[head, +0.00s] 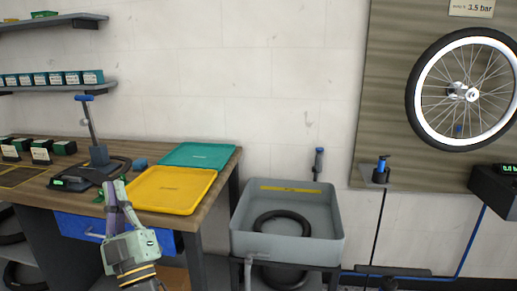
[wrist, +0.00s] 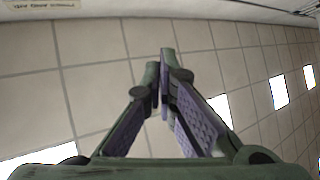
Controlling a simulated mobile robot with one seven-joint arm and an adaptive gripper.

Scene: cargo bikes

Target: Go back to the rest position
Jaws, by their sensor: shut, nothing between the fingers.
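My gripper (head: 113,193) is in the lower left of the head view, in front of the workbench edge, with its fingers pointing up. In the wrist view my gripper (wrist: 163,62) has its two purple-padded fingers together at the tips. Nothing is between them.
The workbench (head: 222,172) holds a yellow tray (head: 170,190), a green tray (head: 199,155) and a black stand with a pump-like post (head: 88,120). A grey tub (head: 287,240) with a black tyre stands to the right. A wheel (head: 421,95) hangs on the wall panel.

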